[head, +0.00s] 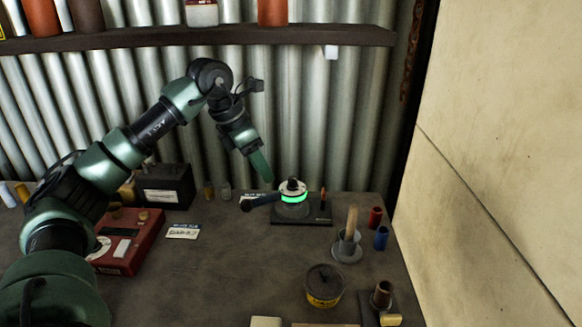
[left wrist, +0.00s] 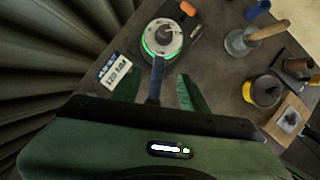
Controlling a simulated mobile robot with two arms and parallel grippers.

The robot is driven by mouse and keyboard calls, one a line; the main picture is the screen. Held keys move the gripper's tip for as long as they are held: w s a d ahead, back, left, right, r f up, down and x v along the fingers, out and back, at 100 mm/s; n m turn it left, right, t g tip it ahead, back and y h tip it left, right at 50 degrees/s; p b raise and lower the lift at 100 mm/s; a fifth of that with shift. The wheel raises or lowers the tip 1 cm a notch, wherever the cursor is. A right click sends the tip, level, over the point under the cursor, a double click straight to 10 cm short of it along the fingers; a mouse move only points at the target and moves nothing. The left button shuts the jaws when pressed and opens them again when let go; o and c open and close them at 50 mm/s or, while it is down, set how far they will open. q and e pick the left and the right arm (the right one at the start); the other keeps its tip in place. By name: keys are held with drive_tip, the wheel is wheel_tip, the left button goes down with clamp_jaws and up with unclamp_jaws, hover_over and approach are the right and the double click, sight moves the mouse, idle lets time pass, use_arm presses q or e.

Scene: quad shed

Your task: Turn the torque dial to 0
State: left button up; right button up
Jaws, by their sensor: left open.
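The torque dial (head: 293,187) is a round grey and black device with a glowing green ring, on a dark base plate (head: 318,219) at the back of the bench. A dark blue handle (head: 262,201) sticks out from it to the left. The left wrist view shows the dial (left wrist: 163,38) with the handle (left wrist: 157,80) pointing toward my gripper. My left gripper (head: 262,167) is open, tilted down, just above and left of the dial. In the left wrist view its fingers (left wrist: 160,92) lie either side of the handle's end; contact cannot be told. My right gripper is out of view.
A card reading "120 NM" (left wrist: 116,70) lies beside the dial. A red box (head: 131,238) and black battery (head: 166,190) stand left.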

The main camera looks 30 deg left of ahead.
use_arm(q)
drive_tip(key=p, duration=0.2)
hover_over(292, 178)
drive_tip(key=s, duration=0.2)
drive_tip(key=shift+w+a+r, duration=0.1)
drive_tip(key=shift+a, duration=0.25)
drive_tip(key=b+x, duration=0.2)
drive_tip(key=x, duration=0.1)
drive_tip(key=b+x, duration=0.1)
drive_tip(key=b, duration=0.1)
drive_tip(key=shift+s+a+f, duration=0.15)
drive_tip(key=shift+s+f, duration=0.1)
drive_tip(key=shift+f, duration=0.1)
drive_tip(key=shift+w+f, duration=0.2)
drive_tip(key=shift+f, duration=0.15)
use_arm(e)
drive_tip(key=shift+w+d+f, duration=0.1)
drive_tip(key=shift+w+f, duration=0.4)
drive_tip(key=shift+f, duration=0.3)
use_arm(q)
drive_tip(key=shift+r, duration=0.1)
clamp_jaws()
